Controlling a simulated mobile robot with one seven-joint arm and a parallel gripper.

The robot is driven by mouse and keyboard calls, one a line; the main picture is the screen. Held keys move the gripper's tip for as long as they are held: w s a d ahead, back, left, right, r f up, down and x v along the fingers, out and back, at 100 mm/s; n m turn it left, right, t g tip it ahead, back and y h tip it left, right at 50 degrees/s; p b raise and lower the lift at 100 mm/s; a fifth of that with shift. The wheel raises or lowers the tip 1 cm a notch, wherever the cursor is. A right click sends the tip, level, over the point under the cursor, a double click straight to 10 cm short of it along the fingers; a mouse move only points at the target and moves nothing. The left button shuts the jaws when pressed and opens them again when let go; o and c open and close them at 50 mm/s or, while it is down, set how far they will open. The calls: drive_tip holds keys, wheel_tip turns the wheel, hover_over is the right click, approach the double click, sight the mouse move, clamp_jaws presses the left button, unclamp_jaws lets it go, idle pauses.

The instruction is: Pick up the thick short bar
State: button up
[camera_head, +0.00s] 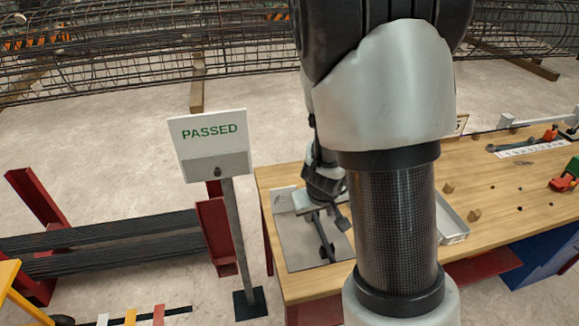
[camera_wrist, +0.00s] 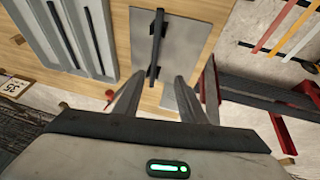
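In the head view the bar (camera_head: 325,241) shows below my gripper (camera_head: 328,216), on the plate (camera_head: 293,252). In the wrist view my gripper (camera_wrist: 161,77) is open, with its two fingers apart and nothing held between them. The near end of the bar points toward the gap between the fingertips. I cannot tell the height of the fingers above the bar. My arm hides part of the bench in the head view.
A grey tray (camera_wrist: 107,73) with longer dark bars lies beside the plate. A "PASSED" sign (camera_head: 209,133) on a post stands left of the bench (camera_head: 283,288). A red rack (camera_head: 214,236) holds long rebar. Wooden blocks (camera_head: 474,214) and tools lie to the right.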

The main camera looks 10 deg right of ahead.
drive_tip(key=b, duration=0.4)
approach(319, 226)
drive_tip(key=f, duration=0.2)
drive_tip(key=shift+h, duration=0.3)
drive_tip(key=shift+w+b+x, duration=0.15)
drive_tip(key=shift+b+x, duration=0.05)
drive_tip(key=shift+x, duration=1.35)
drive_tip(key=shift+w+b+x, duration=0.15)
drive_tip(key=shift+x, duration=1.45)
drive_tip(key=shift+r, duration=0.15)
clamp_jaws()
drive_tip(key=shift+r, duration=0.1)
